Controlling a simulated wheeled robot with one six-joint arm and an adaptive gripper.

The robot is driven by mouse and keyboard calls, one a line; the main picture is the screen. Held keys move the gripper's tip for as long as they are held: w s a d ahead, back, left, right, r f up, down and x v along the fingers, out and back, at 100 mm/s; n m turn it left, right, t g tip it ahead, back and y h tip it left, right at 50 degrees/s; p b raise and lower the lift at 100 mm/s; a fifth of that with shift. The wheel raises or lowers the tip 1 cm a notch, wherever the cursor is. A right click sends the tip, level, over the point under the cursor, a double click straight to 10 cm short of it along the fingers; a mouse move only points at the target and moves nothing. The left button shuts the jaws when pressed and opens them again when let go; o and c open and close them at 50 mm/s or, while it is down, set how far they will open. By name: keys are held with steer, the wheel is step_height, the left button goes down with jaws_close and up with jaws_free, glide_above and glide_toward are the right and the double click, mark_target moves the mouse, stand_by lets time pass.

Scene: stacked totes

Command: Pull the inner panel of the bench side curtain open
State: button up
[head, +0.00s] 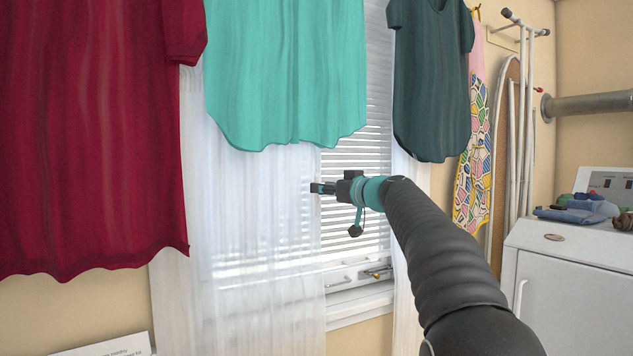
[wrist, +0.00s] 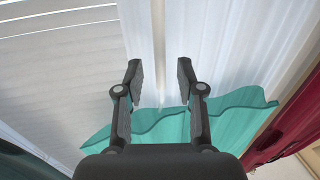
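A sheer white curtain (head: 265,230) hangs over the left part of the window in the head view. In the wrist view its pale cloth shows as a narrow strip (wrist: 138,28) and a wider part (wrist: 205,40), with a thin upright line between them. My gripper (head: 316,188) is at the curtain's right edge in the head view. In the wrist view my gripper (wrist: 158,76) is open, its two fingers apart on either side of that line. I cannot tell whether the fingers touch the cloth. No bench is in view.
A teal shirt (head: 285,70), a maroon garment (head: 90,130) and a dark green shirt (head: 432,80) hang in front of the window. White blinds (head: 355,160) lie behind. A second white curtain (head: 408,290) hangs at the right. A white appliance (head: 570,290) stands far right.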

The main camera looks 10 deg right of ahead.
steer(key=shift+p+x, duration=0.5)
steer(key=shift+x, duration=1.25)
jaws_close()
